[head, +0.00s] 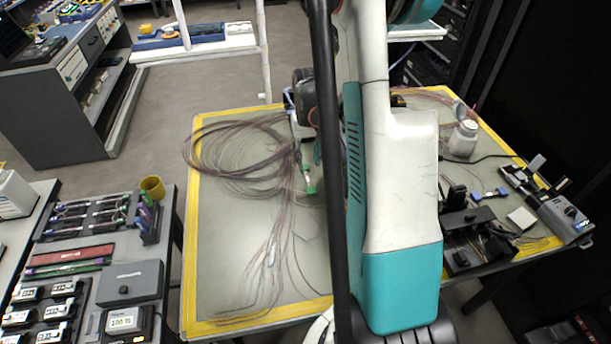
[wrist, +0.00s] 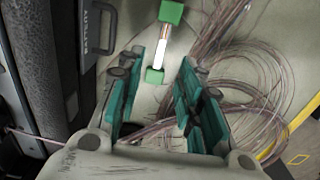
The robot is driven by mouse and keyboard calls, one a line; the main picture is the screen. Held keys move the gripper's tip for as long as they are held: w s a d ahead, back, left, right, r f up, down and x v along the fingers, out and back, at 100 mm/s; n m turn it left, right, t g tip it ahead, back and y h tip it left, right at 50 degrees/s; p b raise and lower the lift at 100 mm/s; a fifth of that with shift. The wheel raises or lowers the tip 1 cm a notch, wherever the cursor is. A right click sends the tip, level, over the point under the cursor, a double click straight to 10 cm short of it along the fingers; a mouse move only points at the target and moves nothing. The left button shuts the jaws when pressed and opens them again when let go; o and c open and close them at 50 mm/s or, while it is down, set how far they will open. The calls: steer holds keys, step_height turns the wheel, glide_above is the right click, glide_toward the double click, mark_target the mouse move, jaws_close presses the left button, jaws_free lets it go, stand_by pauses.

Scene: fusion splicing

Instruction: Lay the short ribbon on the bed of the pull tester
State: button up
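A short ribbon (wrist: 158,52) with a green block at each end lies on the mat in the wrist view, just beyond my fingertips. It also shows in the head view (head: 308,178), left of my arm. My gripper (wrist: 159,80) is open with teal pads apart and nothing held between them. In the head view my arm hides most of the gripper. A grey device with a rail (head: 563,215) at the table's right edge looks like the pull tester; its bed is too small to make out.
Loose fibre coils (head: 235,150) spread over the left of the yellow-edged table (head: 215,275). Black fixtures (head: 470,235) and a white bottle (head: 463,140) stand to the right.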

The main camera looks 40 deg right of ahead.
mark_target(307, 176)
step_height(307, 176, down, 3)
steer(key=shift+r+b, duration=0.2)
steer(key=shift+b, duration=0.1)
steer(key=shift+w+d+f+b, duration=0.1)
steer(key=shift+w+f+b, duration=0.1)
steer(key=shift+f+b, duration=0.85)
steer(key=shift+w+d+f+b, duration=0.1)
steer(key=shift+w+f+b, duration=0.15)
steer(key=shift+f, duration=1.35)
steer(key=shift+r, duration=0.1)
steer(key=c, duration=0.7)
step_height(307, 176, up, 20)
steer(key=p, duration=0.7)
jaws_close()
steer(key=shift+c, duration=0.5)
jaws_free()
steer(key=o, duration=1.9)
